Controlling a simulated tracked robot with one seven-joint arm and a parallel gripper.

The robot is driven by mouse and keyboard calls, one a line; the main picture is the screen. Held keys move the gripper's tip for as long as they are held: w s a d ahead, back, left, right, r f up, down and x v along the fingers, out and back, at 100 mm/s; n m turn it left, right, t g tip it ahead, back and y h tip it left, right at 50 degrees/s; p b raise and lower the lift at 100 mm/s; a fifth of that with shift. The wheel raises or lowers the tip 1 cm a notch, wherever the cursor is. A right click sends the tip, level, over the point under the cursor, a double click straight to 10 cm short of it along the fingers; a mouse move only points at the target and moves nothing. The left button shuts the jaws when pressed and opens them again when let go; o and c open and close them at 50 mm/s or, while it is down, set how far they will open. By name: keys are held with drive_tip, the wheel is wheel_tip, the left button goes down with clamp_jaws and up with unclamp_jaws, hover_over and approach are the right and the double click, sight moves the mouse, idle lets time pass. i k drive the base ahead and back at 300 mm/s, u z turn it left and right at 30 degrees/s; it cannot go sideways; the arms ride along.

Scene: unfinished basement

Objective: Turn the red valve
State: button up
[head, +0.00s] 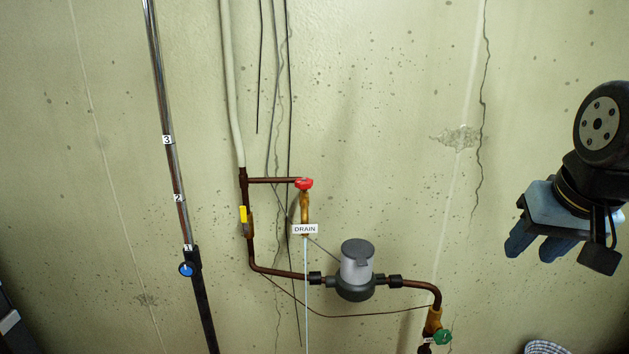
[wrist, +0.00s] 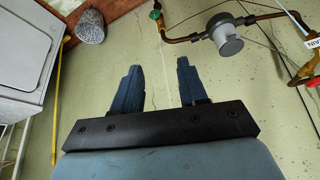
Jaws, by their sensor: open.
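The red valve (head: 304,184) is a small round handle on top of a brass tap, at the end of a short copper side pipe on the wall. A white label reading DRAIN (head: 305,229) hangs in front of the tap. In the wrist view a bit of the red valve (wrist: 316,82) shows at the right edge, partly cut off. My gripper (head: 533,249) is at the right of the head view, well apart from the valve and pointing down. Its two blue fingers also show in the wrist view (wrist: 159,75), open with nothing between them.
A grey meter (head: 357,264), a green valve (head: 442,337) and a yellow handle (head: 243,214) sit on the same copper piping. A pole with a blue knob (head: 186,269) stands left. A white appliance (wrist: 30,50) shows in the wrist view. Bare wall lies between gripper and piping.

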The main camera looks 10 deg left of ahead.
sight(304, 183)
drive_tip(key=z, duration=1.3)
drive_tip(key=k, duration=1.65)
drive_tip(key=u, duration=0.75)
drive_tip(key=i, duration=1)
drive_tip(key=z, duration=0.05)
